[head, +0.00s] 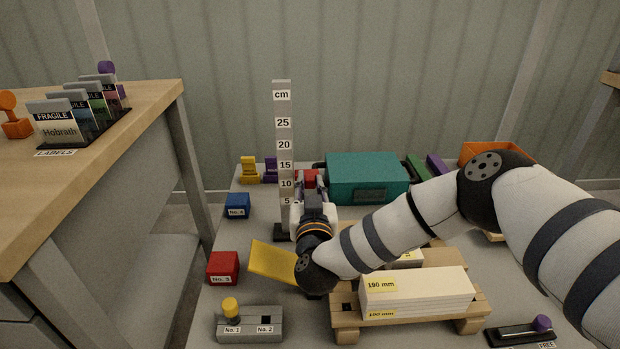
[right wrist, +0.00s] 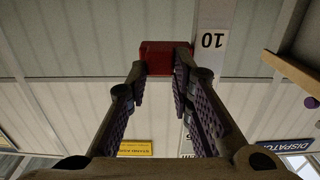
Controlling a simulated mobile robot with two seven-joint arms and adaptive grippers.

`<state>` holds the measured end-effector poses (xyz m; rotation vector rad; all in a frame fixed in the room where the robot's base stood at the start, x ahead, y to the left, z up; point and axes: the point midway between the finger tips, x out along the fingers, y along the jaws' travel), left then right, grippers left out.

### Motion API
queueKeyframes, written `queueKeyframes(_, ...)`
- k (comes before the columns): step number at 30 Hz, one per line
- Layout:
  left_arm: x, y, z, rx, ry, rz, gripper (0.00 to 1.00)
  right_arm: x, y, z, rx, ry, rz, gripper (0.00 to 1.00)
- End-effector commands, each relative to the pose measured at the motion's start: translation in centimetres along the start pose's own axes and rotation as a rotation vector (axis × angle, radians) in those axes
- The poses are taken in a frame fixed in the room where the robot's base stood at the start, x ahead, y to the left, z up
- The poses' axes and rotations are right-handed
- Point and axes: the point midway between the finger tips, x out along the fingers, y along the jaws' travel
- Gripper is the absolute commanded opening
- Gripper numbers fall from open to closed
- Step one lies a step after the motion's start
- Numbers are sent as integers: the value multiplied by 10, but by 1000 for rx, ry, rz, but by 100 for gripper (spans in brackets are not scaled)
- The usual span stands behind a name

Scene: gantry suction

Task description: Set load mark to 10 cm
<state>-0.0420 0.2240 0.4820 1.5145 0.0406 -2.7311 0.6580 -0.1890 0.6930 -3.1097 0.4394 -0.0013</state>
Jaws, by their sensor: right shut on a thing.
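The red load mark (head: 310,175) shows beside the upright measuring post (head: 282,93), close to its printed 10. In the right wrist view the red mark (right wrist: 165,57) sits between my fingertips, next to the upside-down 10 on the post (right wrist: 212,42). My right gripper (head: 312,194) is shut on the mark; it also shows in the right wrist view (right wrist: 163,70). The gripper hides the mark's lower part in the head view, so its exact reading cannot be told. My left gripper is not in view.
Right of the post stands a teal case (head: 366,165). A wooden pallet (head: 345,322) bears white boards (head: 420,292) under my right arm. Blue block (head: 237,203), red block (head: 223,266) and a grey two-hole base (head: 250,325) are left. A yellow plate (head: 272,261) is near my wrist.

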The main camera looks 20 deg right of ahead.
Motion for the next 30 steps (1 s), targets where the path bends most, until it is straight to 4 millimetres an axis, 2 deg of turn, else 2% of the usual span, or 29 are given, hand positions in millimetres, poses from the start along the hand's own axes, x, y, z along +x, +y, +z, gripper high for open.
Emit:
queueKeyframes(1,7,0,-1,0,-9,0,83,-1,0,15,-6,-5,0,0)
queueKeyframes(2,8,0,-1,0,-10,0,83,-1,0,18,-5,-4,0,0)
queueKeyframes(10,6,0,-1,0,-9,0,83,0,1,16,-2,0,1,0)
queueKeyframes(11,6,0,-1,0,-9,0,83,0,1,16,-2,0,1,25)
queueKeyframes(13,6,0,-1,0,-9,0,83,0,0,15,-2,0,0,41)
queueKeyframes(23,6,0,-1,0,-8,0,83,-4,0,15,-1,-1,-1,42)
queueKeyframes(26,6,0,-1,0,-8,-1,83,-20,-1,16,-2,-2,-5,42)
queueKeyframes(30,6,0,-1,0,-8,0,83,-59,-1,16,-2,-3,-5,42)
